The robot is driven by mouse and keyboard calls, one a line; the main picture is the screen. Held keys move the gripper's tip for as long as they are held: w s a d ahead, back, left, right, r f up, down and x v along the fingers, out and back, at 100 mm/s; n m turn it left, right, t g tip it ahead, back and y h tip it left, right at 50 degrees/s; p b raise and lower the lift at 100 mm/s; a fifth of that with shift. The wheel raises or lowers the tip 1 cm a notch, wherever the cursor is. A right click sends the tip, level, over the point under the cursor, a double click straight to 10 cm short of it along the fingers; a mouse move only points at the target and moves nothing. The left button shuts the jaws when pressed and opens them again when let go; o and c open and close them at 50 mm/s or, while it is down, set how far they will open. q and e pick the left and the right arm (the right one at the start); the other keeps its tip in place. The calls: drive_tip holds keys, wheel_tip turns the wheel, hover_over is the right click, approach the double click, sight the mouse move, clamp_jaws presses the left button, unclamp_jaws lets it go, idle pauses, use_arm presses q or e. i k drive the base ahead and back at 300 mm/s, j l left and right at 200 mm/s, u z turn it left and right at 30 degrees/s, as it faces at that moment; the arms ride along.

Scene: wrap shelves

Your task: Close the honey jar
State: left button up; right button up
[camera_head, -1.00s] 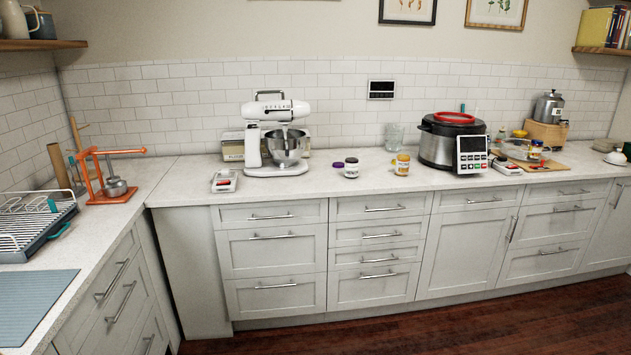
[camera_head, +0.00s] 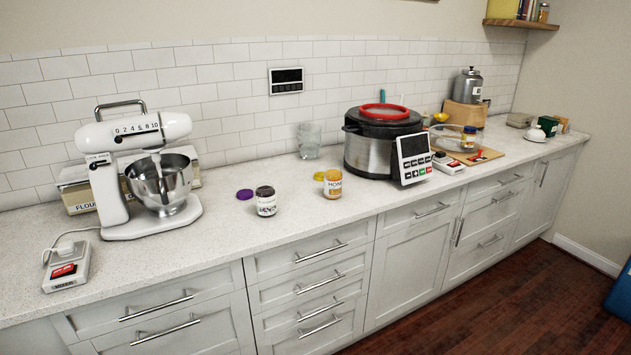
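The honey jar (camera_head: 333,184) stands upright on the counter, an orange-yellow jar with a white label whose letters begin "HON". A yellow lid (camera_head: 320,176) lies on the counter just behind and left of it, apart from the jar. A second, dark jar (camera_head: 266,201) with a white label stands to the left, with a purple lid (camera_head: 244,194) lying behind it. Neither of my grippers shows in the head view.
A white stand mixer (camera_head: 140,170) stands at the left, with a mixer control box (camera_head: 66,268) in front. A large cooker (camera_head: 374,143) with a control panel (camera_head: 413,158) stands right of the honey jar. The counter (camera_head: 215,245) is clear in front of the jars.

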sight(333, 176)
drive_tip(key=i, duration=0.1)
drive_tip(key=i+l, duration=0.35)
drive_tip(key=l, duration=0.15)
drive_tip(key=i+l, duration=0.35)
drive_tip(key=l, duration=0.2)
drive_tip(key=i+l+z, duration=0.1)
drive_tip(key=i+l, duration=0.2)
drive_tip(key=l, duration=0.2)
drive_tip(key=i+l, duration=0.35)
drive_tip(key=l, duration=0.15)
